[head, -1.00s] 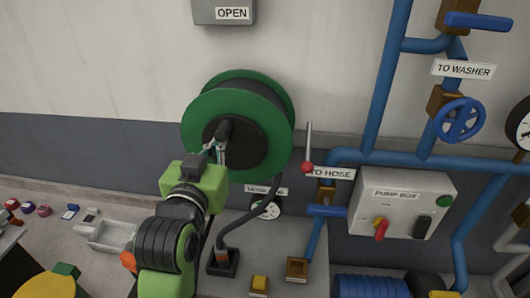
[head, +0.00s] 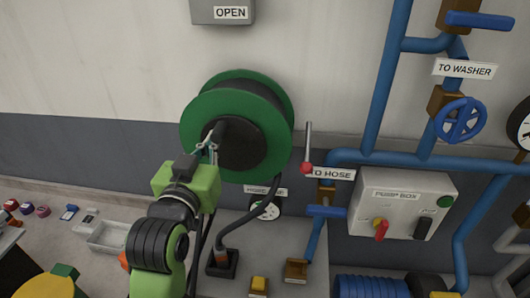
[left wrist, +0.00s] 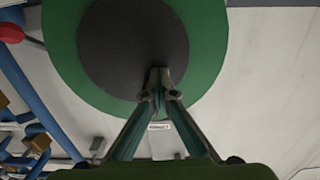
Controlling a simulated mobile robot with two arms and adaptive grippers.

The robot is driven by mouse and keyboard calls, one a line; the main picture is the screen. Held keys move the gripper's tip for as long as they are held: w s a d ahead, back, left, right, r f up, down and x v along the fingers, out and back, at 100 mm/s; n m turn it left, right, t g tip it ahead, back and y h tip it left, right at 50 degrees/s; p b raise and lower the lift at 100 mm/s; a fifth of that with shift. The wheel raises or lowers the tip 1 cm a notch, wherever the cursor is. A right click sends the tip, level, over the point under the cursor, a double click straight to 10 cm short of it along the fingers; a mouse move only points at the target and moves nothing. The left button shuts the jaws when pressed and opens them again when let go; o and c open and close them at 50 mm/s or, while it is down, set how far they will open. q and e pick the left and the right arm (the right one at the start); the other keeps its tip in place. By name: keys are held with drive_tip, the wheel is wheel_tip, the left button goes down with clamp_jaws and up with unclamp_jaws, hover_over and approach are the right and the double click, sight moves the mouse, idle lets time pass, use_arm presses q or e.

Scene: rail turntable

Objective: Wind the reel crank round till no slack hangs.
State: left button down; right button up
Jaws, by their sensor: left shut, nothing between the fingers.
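The reel is a green-rimmed drum (head: 278,150) with a dark hub, mounted at the wall. A dark stub (head: 221,131) sticks out from the hub; I cannot tell if it is the crank's handle. A thin metal lever with a red knob (head: 306,168) stands right of the reel. The dark hose (head: 258,217) hangs from the reel's right side and curves down to a dark block. My left gripper (head: 211,146) is at the hub, its fingers shut and empty. In the left wrist view its fingertips (left wrist: 158,76) overlap the dark hub's edge. My right gripper is out of view.
A gauge (head: 266,208) sits below the reel. A pump box (head: 398,205), blue pipes (head: 378,100) and a blue valve wheel (head: 460,120) are to the right. A pale tray (head: 108,238) and small items lie at the left.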

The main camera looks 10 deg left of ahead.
use_arm(q)
drive_tip(key=shift+s+a+r+t, duration=0.1)
drive_tip(key=shift+a+r+t, duration=0.25)
drive_tip(key=shift+r, duration=0.35)
drive_tip(key=shift+s+a+f, duration=0.35)
drive_tip(key=shift+a+f, duration=0.2)
drive_tip(key=shift+a, duration=0.15)
drive_tip(key=c, duration=2.6)
unclamp_jaws()
drive_tip(key=shift+w+d+f+b, duration=0.1)
drive_tip(key=shift+d+b, duration=0.05)
drive_tip(key=shift+b, duration=0.15)
drive_tip(key=o, duration=1)
drive_tip(key=shift+w+d+f, duration=0.1)
drive_tip(key=shift+w+d, duration=0.05)
drive_tip(key=shift+d, duration=0.1)
drive_tip(key=shift+a, duration=0.1)
